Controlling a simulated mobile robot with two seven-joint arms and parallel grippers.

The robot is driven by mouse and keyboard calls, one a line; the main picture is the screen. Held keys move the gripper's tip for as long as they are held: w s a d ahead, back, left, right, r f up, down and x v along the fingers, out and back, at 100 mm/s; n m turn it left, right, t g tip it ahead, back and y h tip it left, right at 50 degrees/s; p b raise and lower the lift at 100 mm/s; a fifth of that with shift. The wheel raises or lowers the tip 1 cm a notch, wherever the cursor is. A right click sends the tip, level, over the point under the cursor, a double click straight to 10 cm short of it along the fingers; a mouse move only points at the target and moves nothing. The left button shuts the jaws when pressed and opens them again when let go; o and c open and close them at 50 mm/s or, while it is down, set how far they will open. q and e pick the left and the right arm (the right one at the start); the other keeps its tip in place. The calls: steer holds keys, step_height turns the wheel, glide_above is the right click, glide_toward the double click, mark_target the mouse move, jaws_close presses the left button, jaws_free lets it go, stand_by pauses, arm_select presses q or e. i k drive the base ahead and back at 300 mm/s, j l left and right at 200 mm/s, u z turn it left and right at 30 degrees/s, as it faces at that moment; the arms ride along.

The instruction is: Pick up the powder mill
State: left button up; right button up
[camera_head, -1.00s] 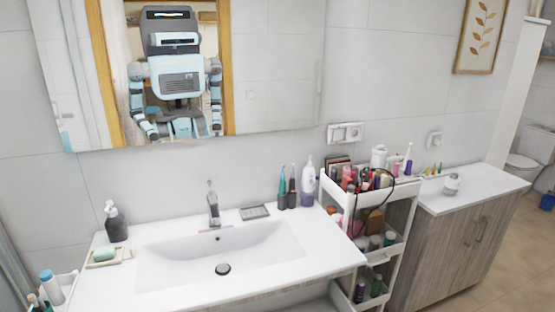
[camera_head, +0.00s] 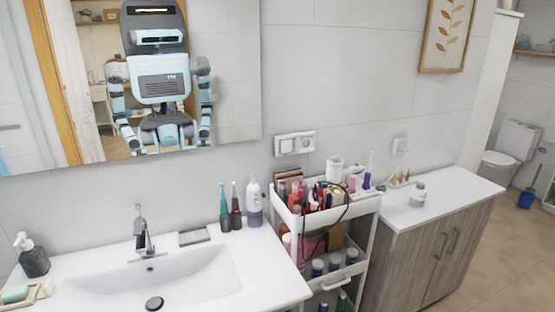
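I cannot tell for certain which thing is the powder mill. A small round whitish jar with a grey band (camera_head: 417,194) stands upright on the white top of the wooden cabinet at the right and may be it. The white three-tier cart (camera_head: 361,206) stands between the sink counter and the cabinet. Its top tier is crowded with tubes, bottles and brushes that hide one another. Neither of my grippers is directly in view. My reflection shows in the mirror (camera_head: 232,85), too small to read the grippers.
The sink counter (camera_head: 262,262) fills the lower left, with a faucet (camera_head: 142,232), a soap dispenser (camera_head: 32,254), toothbrushes and a bottle (camera_head: 254,203). The cabinet top (camera_head: 460,188) is mostly clear. Open floor (camera_head: 510,262) lies at the right; a toilet (camera_head: 512,150) stands behind.

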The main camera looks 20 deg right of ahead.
mark_target(417, 198)
steer(key=i+l+u, duration=0.2)
steer(key=l, duration=1.7)
steer(key=i+l+u, duration=0.2)
steer(key=l, duration=1.65)
steer(key=k, duration=0.1)
